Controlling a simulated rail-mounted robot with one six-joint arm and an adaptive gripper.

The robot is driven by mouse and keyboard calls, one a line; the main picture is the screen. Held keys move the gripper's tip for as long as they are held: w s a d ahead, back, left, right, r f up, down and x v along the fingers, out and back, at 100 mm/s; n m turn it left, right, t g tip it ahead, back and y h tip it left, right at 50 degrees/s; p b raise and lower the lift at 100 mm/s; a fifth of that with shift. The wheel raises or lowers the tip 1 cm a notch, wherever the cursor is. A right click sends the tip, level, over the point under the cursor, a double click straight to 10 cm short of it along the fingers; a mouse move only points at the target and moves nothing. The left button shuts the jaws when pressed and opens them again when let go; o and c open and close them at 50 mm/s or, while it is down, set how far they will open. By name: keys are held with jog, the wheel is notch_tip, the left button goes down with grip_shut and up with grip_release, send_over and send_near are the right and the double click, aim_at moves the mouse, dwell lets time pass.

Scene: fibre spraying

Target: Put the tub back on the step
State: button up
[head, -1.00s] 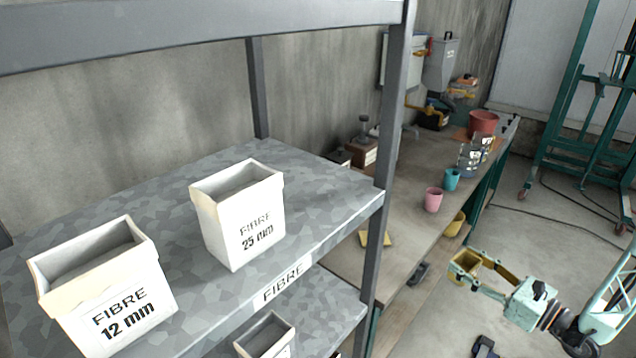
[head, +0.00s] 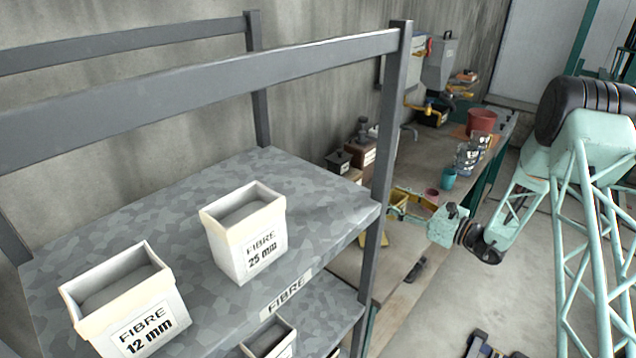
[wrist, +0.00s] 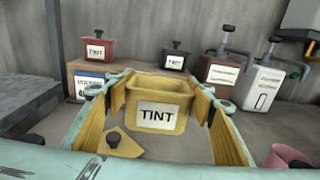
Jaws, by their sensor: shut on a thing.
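My gripper (wrist: 160,88) is shut on an open yellow tub labelled TINT (wrist: 155,116), with one yellow-padded finger on each side. The tub looks upright in the wrist view. In the head view my gripper (head: 408,203) holds the tub (head: 397,204) over the near-left part of the bench, partly behind the shelf post. A wooden step (wrist: 141,68) runs behind the tub, with its middle partly hidden by it. A yellow lid with a black knob (wrist: 128,146) lies on the bench below and left of the tub.
A white pump container (wrist: 262,83) stands right. A pink cup (wrist: 285,157) is near right. The grey shelf (head: 310,190) stands left.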

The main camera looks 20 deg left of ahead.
jog(key=w+a+r+p, duration=0.1)
jog(key=a+r, duration=0.2)
jog(key=a, duration=0.3)
jog(key=w+a+r+g+y+p, duration=0.1)
jog(key=a+r, duration=0.3)
jog(key=a, duration=0.3)
jog(key=shift+a+n, duration=0.2)
jog(key=shift+n, duration=0.1)
jog(key=shift+a, duration=0.1)
jog(key=s+x, duration=0.1)
jog(key=x, duration=0.4)
jog(key=s+f+p+x, duration=0.1)
jog(key=x, duration=0.4)
jog(key=s+a+p+x, duration=0.1)
jog(key=x, duration=0.4)
jog(key=shift+a+f, duration=0.25)
jog(key=shift+a, duration=0.05)
jog(key=shift+f+p, duration=0.4)
jog(key=shift+f, duration=1.35)
jog(key=shift+f, duration=0.15)
